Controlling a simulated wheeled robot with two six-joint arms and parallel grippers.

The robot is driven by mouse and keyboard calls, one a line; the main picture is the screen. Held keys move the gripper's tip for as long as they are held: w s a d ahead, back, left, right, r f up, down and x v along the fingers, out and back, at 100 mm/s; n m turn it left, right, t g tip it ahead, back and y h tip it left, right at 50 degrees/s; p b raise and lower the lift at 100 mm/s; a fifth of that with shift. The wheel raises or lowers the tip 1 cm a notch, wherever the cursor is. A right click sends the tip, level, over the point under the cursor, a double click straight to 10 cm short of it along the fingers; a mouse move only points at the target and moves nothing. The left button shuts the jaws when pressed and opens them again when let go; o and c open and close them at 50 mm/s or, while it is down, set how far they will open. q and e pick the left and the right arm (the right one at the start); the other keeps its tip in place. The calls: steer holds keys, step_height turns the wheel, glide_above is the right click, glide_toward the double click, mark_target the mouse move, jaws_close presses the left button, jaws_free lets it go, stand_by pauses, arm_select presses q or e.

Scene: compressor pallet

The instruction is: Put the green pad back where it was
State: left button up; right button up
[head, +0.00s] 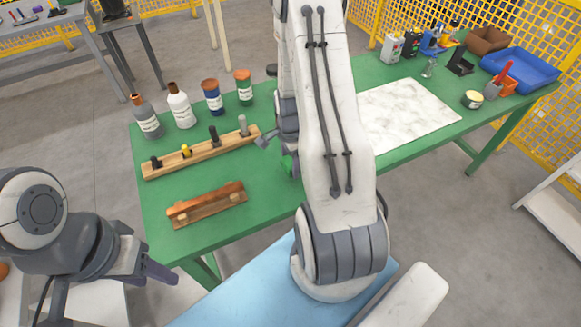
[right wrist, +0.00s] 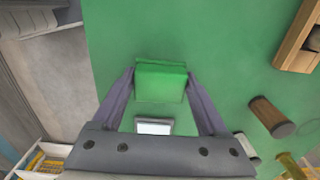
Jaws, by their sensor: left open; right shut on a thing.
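The green pad (right wrist: 160,80) is between the two fingertips of my right gripper (right wrist: 160,85), which is shut on it. The green table top (right wrist: 225,60) lies beneath; I cannot tell whether the pad touches it. In the head view the pad (head: 288,165) shows only as a small green piece beside my right arm. That arm hides most of my right gripper (head: 272,142) and the table around it. My left gripper (head: 160,273) is open and empty, low at the left, off the table's front edge.
A wooden rack (head: 200,153) with several upright pieces and a smaller wooden block (head: 207,205) are on the left of the table. Several bottles and jars (head: 180,105) stand behind. A marble slab (head: 410,112), a blue tray (head: 520,70) and small tools are to the right.

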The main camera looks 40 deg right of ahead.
mark_target(290, 169)
steer(key=shift+f, duration=1.6)
